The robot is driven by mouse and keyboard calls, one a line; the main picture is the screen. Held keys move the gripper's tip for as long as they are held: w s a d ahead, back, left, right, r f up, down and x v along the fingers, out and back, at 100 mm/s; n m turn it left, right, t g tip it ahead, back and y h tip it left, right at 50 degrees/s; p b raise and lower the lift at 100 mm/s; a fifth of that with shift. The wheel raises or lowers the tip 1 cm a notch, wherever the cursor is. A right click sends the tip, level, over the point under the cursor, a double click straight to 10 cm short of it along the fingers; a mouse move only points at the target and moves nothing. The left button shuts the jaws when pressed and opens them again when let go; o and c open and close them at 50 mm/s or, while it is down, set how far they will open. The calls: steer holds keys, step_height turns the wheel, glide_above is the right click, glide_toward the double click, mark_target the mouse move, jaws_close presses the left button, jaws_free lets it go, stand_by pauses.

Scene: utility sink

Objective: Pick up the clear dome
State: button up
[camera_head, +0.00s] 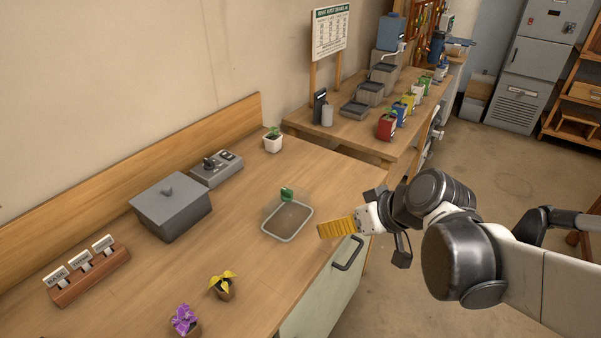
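The clear dome (272,211) is a faint see-through cover with a green knob (287,193) on top. It appears to sit over a shallow pale-rimmed tray (287,240) with a brown inside, near the right edge of the wooden counter. Its exact outline is hard to see. My gripper (325,229), with yellow ribbed fingers, is just right of the tray at the counter's right edge. It looks apart from the dome. The fingers overlap in this view, so their opening is hidden.
A grey lidded box (171,211) and a control box (216,169) stand at the back. A white plant pot (273,144) is behind the tray. Yellow (223,288) and purple (185,322) flowers stand in front. Bare counter lies left of the tray.

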mark_target(292, 192)
steer(key=w+a+f+n+y, duration=0.2)
steer(key=w+a, duration=0.1)
steer(key=w, duration=0.2)
steer(key=w+a+f+n+y+b, duration=0.1)
steer(key=w+a+n+y, duration=0.1)
steer(key=w+a, duration=0.2)
steer(key=w+a+f+n+t+y, duration=0.1)
steer(key=w+a, duration=0.3)
steer(key=w, duration=0.4)
steer(key=shift+w+f+n+y+b, duration=0.1)
steer(key=shift+f+n+y+b, duration=0.35)
steer(key=shift+f, duration=0.35)
steer(key=shift+r, duration=0.1)
jaws_close()
